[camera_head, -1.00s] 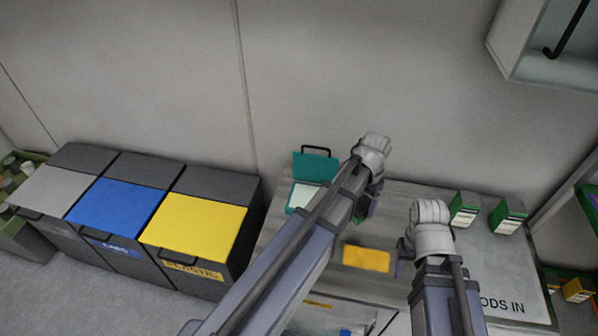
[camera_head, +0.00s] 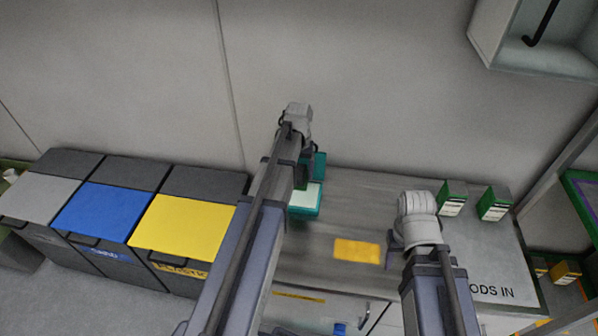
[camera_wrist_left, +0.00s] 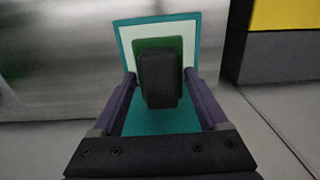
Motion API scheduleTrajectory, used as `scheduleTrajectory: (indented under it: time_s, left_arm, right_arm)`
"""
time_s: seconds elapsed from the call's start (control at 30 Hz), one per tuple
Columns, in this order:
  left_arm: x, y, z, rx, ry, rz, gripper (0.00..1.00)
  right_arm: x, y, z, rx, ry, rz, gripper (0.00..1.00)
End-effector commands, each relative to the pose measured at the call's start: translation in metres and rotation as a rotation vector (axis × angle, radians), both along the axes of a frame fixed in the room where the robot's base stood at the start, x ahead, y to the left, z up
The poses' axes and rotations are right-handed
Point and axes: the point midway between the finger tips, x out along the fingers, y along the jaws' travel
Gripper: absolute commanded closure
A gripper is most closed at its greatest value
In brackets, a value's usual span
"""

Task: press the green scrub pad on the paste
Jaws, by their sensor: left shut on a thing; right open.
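My left gripper (camera_wrist_left: 160,90) is shut on the dark handle (camera_wrist_left: 158,78) of the green scrub pad (camera_wrist_left: 173,47). The pad shows in front of the pale paste (camera_wrist_left: 128,38) in an open teal case (camera_wrist_left: 193,25); I cannot tell whether they touch. In the head view the pale paste (camera_head: 308,196) lies in the teal case (camera_head: 304,211), whose raised lid (camera_head: 319,166) is partly hidden by my left arm. The left gripper (camera_head: 301,181) is at the case there, its jaws mostly hidden. My right gripper (camera_head: 393,250) is open above the counter, right of a yellow cloth.
The yellow cloth (camera_head: 357,250) lies flat on the grey counter (camera_head: 345,205). Two green-and-white boxes (camera_head: 452,198) (camera_head: 494,203) stand at the right. Bins with grey, blue and yellow lids (camera_head: 180,224) stand left. A wall cabinet (camera_head: 540,45) hangs upper right.

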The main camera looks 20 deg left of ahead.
Motion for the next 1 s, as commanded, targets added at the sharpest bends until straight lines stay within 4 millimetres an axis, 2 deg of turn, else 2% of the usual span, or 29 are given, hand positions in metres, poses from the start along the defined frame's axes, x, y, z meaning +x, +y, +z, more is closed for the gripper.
scheduleTrajectory:
  time_s: [0.6,1.0]
  left_arm:
    - [0.0,-0.001,-0.055,0.0,0.0,-0.002,0.68]
    - [0.0,0.0,-0.057,0.0,0.0,-0.002,0.68]
  right_arm:
    - [0.0,0.0,-0.055,0.0,0.0,0.0,0.5]
    - [0.0,0.0,-0.057,0.0,0.0,0.0,0.5]
